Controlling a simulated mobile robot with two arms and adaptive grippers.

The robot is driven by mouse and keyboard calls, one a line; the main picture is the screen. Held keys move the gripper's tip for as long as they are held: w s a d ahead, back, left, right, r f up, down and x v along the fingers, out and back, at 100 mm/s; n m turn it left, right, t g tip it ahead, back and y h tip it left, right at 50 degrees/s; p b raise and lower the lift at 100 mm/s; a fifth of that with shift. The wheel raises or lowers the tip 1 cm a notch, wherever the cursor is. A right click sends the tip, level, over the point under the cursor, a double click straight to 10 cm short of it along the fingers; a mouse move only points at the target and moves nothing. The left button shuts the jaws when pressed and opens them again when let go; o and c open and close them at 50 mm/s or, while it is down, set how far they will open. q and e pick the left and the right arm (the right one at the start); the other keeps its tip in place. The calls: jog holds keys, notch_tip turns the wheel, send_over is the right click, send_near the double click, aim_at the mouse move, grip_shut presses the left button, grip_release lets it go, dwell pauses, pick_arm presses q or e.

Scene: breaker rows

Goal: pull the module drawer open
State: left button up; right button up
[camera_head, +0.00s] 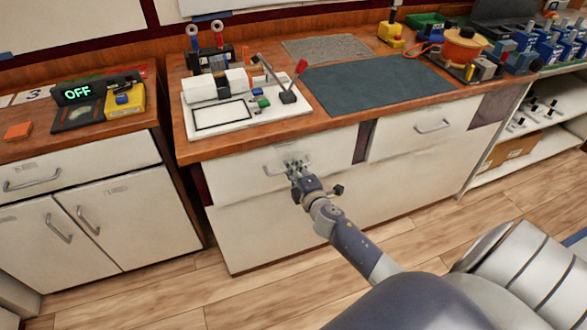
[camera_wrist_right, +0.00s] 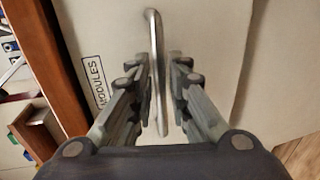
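The module drawer (camera_head: 235,178) is the white drawer front at the left of the middle cabinet, and it looks closed. The right wrist view shows its "MODULES" label (camera_wrist_right: 93,82) and its metal bar handle (camera_wrist_right: 155,30). My right gripper (camera_head: 293,165) is at the handle in the head view. In the right wrist view the fingers of my right gripper (camera_wrist_right: 162,75) stand on either side of the bar, apart, with a gap visible. Contact with the bar is not clear. My left gripper is in neither view.
A second drawer (camera_head: 420,130) is to the right. The countertop (camera_head: 205,148) above holds a white board (camera_head: 225,115) with a red-tipped lever and a dark mat (camera_head: 375,85). A left cabinet (camera_head: 80,215) stands beside. The wood floor (camera_head: 175,290) in front is clear.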

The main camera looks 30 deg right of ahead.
jog(key=shift+w+d+f, duration=0.1)
jog(key=shift+w+f, duration=0.05)
jog(key=shift+w, duration=0.3)
grip_shut()
